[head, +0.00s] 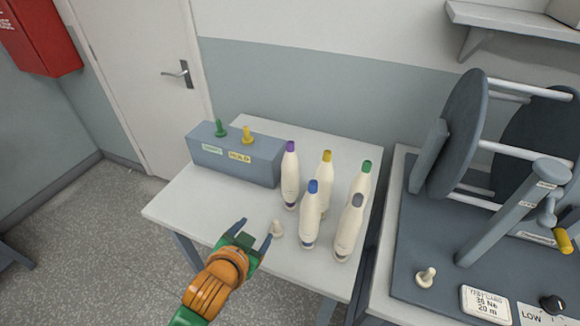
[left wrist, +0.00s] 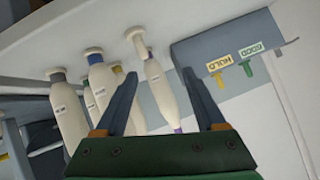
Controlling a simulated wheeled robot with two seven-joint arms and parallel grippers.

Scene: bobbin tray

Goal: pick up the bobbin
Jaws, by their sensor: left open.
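Several cream bobbins stand upright on the white table (head: 180,213). They have a purple tip (head: 290,178), a yellow tip (head: 325,180), a green tip (head: 361,185), a blue tip (head: 310,215) and a grey tip (head: 348,228). A small cream peg (head: 277,229) stands bare in front of them. My left gripper (head: 252,234) is open and empty, just left of this peg and apart from the bobbins. In the left wrist view, the purple-banded bobbin (left wrist: 160,82) shows beyond and between the open fingers. My right gripper is not in view.
A blue-grey box (head: 230,160) with a green and a yellow peg and labels stands at the table's back left. A large reel stand (head: 470,150) is on the bench at right. The table's left front is clear.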

